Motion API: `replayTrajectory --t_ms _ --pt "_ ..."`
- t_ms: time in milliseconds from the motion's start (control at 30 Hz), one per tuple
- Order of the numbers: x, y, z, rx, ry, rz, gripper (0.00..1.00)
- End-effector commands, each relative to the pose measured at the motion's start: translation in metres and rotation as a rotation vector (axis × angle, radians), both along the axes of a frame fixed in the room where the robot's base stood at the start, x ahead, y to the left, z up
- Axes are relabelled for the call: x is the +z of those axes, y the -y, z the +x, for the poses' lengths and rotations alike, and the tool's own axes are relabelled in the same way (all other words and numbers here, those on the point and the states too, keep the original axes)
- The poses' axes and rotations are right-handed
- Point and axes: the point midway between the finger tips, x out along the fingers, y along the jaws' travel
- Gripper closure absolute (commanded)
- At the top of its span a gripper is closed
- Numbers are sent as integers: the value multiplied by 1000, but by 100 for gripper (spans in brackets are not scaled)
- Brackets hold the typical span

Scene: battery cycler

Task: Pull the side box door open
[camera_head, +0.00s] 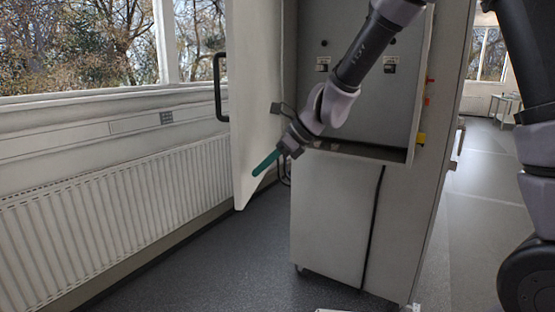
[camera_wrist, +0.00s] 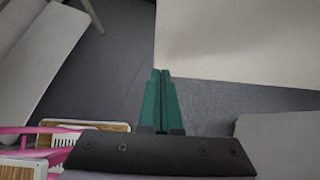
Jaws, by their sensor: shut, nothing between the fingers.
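The side box door (camera_head: 258,90) is a tall pale panel standing swung open at the left of the cabinet (camera_head: 330,215). Its black handle (camera_head: 221,87) is on the far left edge, on the side towards the window. My gripper (camera_head: 262,165) has green fingers and is shut and empty. It is at the inner side of the door, near its lower part, away from the handle. In the wrist view my closed green fingers (camera_wrist: 160,95) point at the lower edge of a pale panel (camera_wrist: 240,40), which looks like the door. Whether they touch it I cannot tell.
A white radiator (camera_head: 110,205) runs along the wall under the window, left of the door. The grey floor (camera_head: 220,265) before the cabinet is clear. In the wrist view, pink-handled items (camera_wrist: 60,132) lie at the lower left.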

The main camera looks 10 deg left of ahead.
Motion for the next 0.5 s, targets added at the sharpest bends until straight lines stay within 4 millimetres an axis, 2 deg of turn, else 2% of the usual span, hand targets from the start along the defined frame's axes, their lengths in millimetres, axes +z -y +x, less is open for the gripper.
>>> replayTrajectory --t_ms 100,200,500 --pt "0 -15 0 2 -1 0 100" --pt "0 -21 0 1 -1 0 100" --pt "0 -24 1 -1 -1 0 100"
